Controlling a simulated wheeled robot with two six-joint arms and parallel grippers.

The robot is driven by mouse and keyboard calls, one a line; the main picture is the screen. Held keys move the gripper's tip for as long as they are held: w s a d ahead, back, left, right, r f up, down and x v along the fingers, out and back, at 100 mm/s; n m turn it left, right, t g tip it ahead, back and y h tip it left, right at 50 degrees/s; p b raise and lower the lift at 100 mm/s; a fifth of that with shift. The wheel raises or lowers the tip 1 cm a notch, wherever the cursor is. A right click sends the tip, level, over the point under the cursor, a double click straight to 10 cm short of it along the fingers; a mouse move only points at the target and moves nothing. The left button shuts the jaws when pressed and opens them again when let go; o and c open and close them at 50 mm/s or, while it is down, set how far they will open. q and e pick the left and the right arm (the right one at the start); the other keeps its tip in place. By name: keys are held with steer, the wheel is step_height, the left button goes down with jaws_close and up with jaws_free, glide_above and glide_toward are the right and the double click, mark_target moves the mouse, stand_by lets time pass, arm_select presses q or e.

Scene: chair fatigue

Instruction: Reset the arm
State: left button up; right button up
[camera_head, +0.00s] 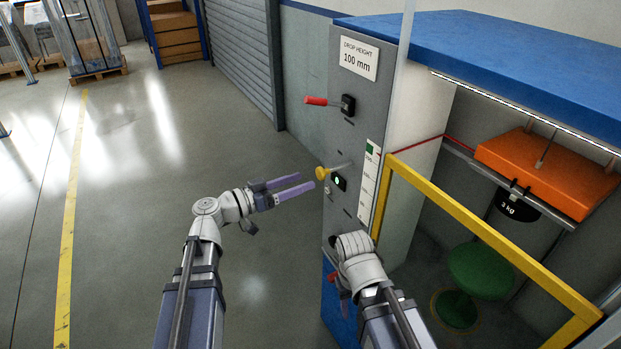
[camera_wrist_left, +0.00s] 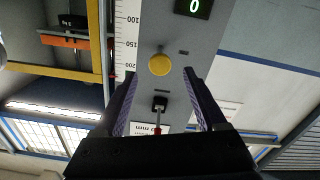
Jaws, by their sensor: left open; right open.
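A grey machine panel (camera_head: 352,125) stands upright ahead. It carries a red-handled lever (camera_head: 318,101) pointing left, and lower down a yellow knob (camera_head: 322,173) on a short rod. My left gripper (camera_head: 306,182) is open and empty, its two purple fingers pointing at the panel just left of the knob. In the left wrist view, the yellow knob (camera_wrist_left: 159,65) appears between and beyond the open fingertips; the red lever (camera_wrist_left: 158,129) shows between the fingers.
A green-lit display (camera_head: 340,182) sits beside the knob; it reads 0 in the left wrist view (camera_wrist_left: 194,6).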

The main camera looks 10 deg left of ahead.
arm_select(q)
steer(key=shift+v, duration=1)
steer(key=s+d+f+g+y, duration=0.6)
steer(key=s+d+f+g, duration=0.4)
steer(key=f, duration=0.6)
steer(key=s+a+f+n+g+y, duration=0.1)
steer(key=s+a+f+n+y, duration=0.3)
steer(key=s+y, duration=0.4)
steer(key=shift+f+y+p, duration=0.4)
steer(key=shift+f+y, duration=0.1)
steer(key=shift+y, duration=0.5)
